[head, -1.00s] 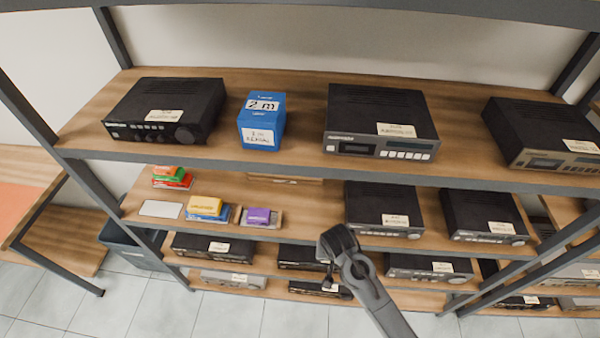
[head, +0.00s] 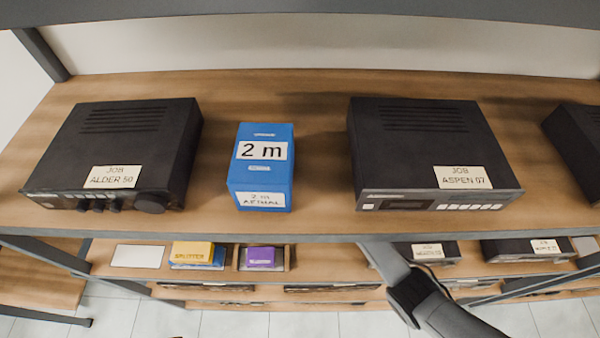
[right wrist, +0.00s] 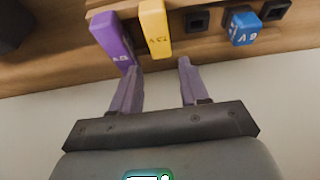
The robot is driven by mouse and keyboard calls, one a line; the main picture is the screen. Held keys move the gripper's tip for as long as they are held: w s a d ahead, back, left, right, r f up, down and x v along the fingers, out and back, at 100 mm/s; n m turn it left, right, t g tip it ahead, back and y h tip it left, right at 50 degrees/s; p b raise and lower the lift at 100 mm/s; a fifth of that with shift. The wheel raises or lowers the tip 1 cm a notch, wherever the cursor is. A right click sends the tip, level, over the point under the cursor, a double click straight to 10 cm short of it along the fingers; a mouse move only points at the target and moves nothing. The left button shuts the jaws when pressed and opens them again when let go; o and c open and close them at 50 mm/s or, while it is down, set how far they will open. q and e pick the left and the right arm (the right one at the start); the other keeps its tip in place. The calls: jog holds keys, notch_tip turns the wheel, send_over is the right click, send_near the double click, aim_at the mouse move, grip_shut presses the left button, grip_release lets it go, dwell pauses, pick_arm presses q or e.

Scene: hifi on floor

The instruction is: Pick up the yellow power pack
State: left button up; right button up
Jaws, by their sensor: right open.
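In the right wrist view, a yellow block with dark lettering (right wrist: 154,29), seemingly the power pack, stands out from a wooden rack. A purple block (right wrist: 112,38) is just left of it. My right gripper (right wrist: 156,78) is open and empty, with its fingers pointing toward the rack. The yellow block lies beyond the gap between the fingertips, and the left fingertip is close to the purple block's end. In the head view my right arm reaches under the upper shelf, which hides its gripper. My left gripper is not in view.
A blue block (right wrist: 243,28) sits right of the yellow one, with a dark empty slot (right wrist: 197,20) between. In the head view the upper shelf (head: 310,220) holds black units (head: 430,150) and a blue box (head: 262,170). A yellow splitter box (head: 192,251) lies on the shelf below.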

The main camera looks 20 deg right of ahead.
jog(key=shift+w+f, duration=0.25)
jog(key=shift+f, duration=0.05)
jog(key=shift+s+x, duration=0.2)
jog(key=shift+x, duration=3.25)
jog(key=c, duration=0.7)
jog(key=shift+r+p, duration=0.15)
jog(key=shift+p, duration=0.15)
